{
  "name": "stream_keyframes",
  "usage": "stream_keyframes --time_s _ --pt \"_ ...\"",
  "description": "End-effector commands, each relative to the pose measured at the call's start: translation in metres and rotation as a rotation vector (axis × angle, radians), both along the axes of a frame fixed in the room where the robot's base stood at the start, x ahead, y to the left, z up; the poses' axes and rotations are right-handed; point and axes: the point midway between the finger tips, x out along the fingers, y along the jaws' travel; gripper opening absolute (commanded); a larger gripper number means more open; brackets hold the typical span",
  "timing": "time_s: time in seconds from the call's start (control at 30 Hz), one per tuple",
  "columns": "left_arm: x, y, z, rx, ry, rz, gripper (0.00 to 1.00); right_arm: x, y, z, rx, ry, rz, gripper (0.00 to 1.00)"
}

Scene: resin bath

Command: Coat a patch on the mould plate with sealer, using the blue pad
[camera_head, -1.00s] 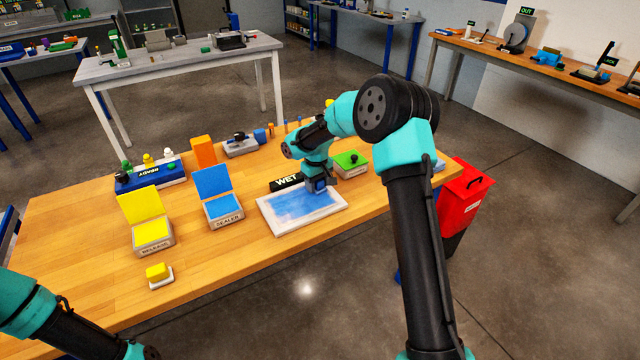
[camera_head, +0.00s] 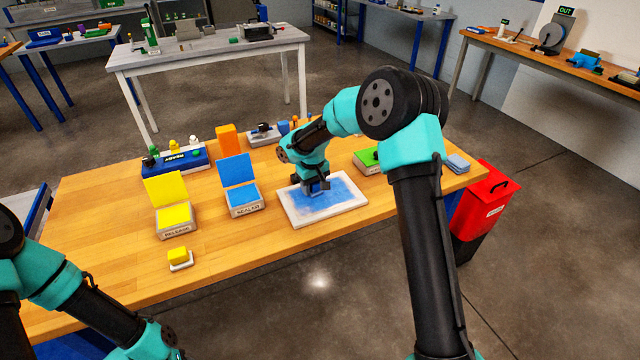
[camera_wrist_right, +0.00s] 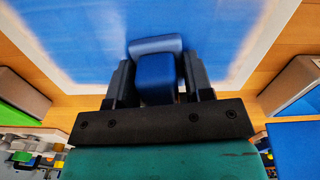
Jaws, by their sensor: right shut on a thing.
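The mould plate (camera_head: 333,216) is a white-rimmed slab on the wooden table, with a streaky blue coat over most of its middle. My right gripper (camera_head: 316,188) is over the plate's far part. In the right wrist view my right gripper (camera_wrist_right: 158,85) is shut on the blue pad (camera_wrist_right: 157,70), above or on the blue coat; contact is hard to judge. The box labelled SEALER (camera_head: 244,210) stands left of the plate, its blue lid (camera_head: 238,170) raised. Of my left arm only links show at lower left; its fingers are out of view.
An open yellow box (camera_head: 175,217) and a yellow pad (camera_head: 178,255) lie left of SEALER. A blue READY tray (camera_head: 181,161), an orange block (camera_head: 227,138), a green-topped box (camera_head: 366,162) and a folded cloth (camera_head: 457,162) stand around. A red bin (camera_head: 484,195) is right of the table.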

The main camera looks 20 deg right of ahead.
Motion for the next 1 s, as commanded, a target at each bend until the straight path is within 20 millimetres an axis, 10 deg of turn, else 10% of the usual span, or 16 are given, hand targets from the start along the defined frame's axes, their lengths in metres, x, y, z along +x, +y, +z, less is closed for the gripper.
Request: stream_keyframes --time_s 0.8,1.0 --pt "0.0 0.0 0.0 0.0 0.0 0.0 0.43 -0.005 0.067 0.0 0.0 0.001 -0.01 0.28" --pt "0.0 0.0 0.0 0.0 0.0 0.0 0.43 -0.006 0.065 0.026 0.001 -0.002 -0.015 0.28"
